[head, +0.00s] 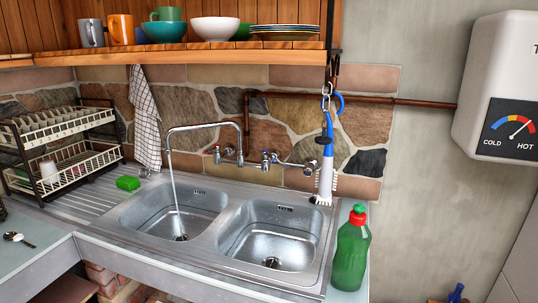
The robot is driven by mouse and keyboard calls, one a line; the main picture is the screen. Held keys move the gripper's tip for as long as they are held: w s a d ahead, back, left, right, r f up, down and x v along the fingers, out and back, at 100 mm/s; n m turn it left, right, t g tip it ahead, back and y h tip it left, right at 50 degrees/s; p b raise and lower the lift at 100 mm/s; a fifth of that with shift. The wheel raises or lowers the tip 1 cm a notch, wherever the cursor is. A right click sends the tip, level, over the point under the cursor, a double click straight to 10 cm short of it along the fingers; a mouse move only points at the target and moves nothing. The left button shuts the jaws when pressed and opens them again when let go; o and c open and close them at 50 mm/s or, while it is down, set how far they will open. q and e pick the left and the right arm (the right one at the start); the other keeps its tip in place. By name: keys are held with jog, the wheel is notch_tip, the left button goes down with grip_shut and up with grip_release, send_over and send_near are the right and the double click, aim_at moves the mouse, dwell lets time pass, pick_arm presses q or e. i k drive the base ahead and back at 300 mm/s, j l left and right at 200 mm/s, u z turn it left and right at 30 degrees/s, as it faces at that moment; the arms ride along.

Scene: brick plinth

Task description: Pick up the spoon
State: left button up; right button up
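A small spoon (19,238) lies on the grey counter (40,262) at the far left of the head view. Its pale, shiny end is to the left and a thin dark handle points right and toward the front. Nothing touches it from above. Neither of my grippers shows in the head view, so their distance from the spoon cannot be seen.
A two-tier dish rack (62,133) stands behind the spoon. A double sink (218,232) with a running tap (205,128) is in the middle. A green bottle (351,252) stands right of it. A shelf (190,53) with crockery hangs above. Counter around the spoon is mostly clear.

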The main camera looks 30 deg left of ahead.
aim_at(9, 234)
jog(key=u, duration=2.5)
jog(key=z, duration=1.6)
jog(key=i+j, duration=0.15)
jog(key=j, duration=0.2)
jog(key=i+j, duration=0.1)
jog(key=j, duration=0.3)
